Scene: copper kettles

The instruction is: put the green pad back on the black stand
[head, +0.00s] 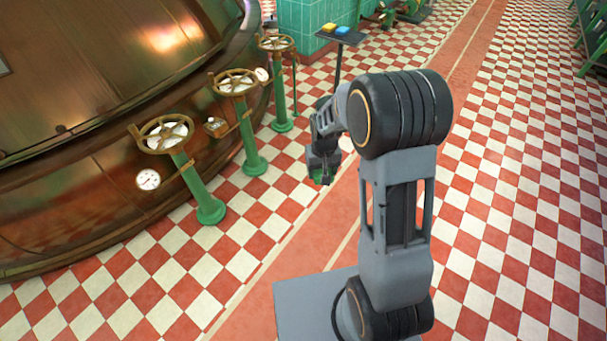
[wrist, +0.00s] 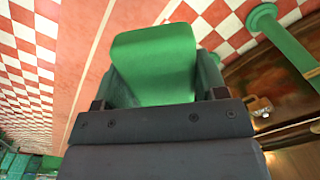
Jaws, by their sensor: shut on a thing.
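The green pad (wrist: 158,65) fills the middle of the wrist view, between the two dark fingers of my gripper (wrist: 160,92). My gripper is shut on it. In the head view only a small bit of the green pad (head: 320,179) shows under my gripper (head: 322,174), which points down above the floor. The black stand (head: 341,36) is at the back, a thin post with a flat top. A yellow pad (head: 328,29) and a blue pad (head: 342,30) lie on its top. My gripper is apart from the stand, on its near side.
A large copper kettle (head: 75,75) fills the left. Green valve posts with handwheels (head: 168,134), (head: 236,82), (head: 276,43) and gauges stand beside it. A green tiled block (head: 303,30) is behind the stand. The checkered floor (head: 520,180) on the right is clear.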

